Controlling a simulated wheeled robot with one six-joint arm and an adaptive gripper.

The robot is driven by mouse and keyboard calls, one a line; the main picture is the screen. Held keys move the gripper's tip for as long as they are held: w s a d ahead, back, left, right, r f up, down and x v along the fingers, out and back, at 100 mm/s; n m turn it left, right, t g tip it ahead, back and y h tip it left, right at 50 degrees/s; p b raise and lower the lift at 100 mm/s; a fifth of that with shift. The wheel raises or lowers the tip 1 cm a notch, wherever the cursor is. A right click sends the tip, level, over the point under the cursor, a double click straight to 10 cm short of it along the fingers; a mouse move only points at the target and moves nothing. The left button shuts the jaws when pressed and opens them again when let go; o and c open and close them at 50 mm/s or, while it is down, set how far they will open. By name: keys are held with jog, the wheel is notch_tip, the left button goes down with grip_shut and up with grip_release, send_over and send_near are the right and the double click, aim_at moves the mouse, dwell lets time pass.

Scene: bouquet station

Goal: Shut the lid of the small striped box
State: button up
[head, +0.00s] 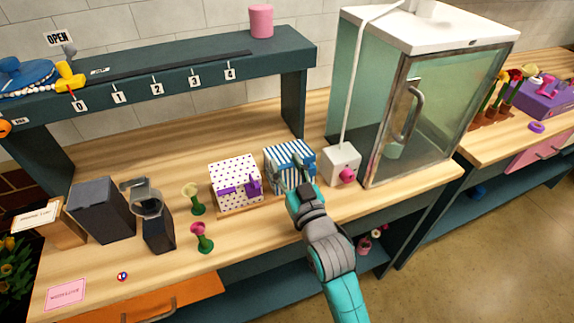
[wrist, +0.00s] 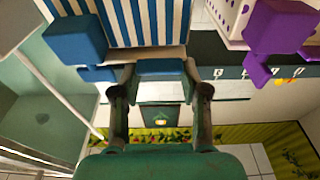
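The small striped box (head: 291,158), blue and white, stands on the wooden counter beside the dotted box. It fills the top of the wrist view (wrist: 135,18). A solid blue block (wrist: 75,36) juts from its near side, and a blue bar (wrist: 160,68) lies to the right of that. My gripper (head: 291,180) is at the box's front side in the head view. In the wrist view, my fingertips (wrist: 160,73) are apart, one at each end of the blue bar. Whether they press on it is unclear. My gripper partly hides the box front, and the lid's angle is hard to tell.
The white box with purple parts (head: 234,180) stands close on the left. A small white block with a pink knob (head: 343,166) and the glass cabinet (head: 400,110) are close on the right. The counter behind the boxes is clear.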

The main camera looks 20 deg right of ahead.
jog(key=o, duration=0.4)
jog(key=shift+f, duration=0.25)
jog(key=shift+o, duration=0.3)
jog(key=shift+r, duration=0.15)
jog(key=s+f, duration=0.1)
jog(key=s, duration=1.1)
jog(key=shift+f, duration=0.35)
jog(key=s+f+g, duration=0.1)
jog(key=s+f, duration=0.3)
jog(key=s, duration=0.6)
jog(key=s+f+g, duration=0.2)
jog(key=s+f, duration=0.2)
jog(key=s, duration=0.6)
jog(key=s+f+g, duration=0.1)
jog(key=s+f, duration=0.3)
jog(key=s, duration=0.7)
jog(key=shift+f+g, duration=0.15)
jog(key=shift+g, duration=0.25)
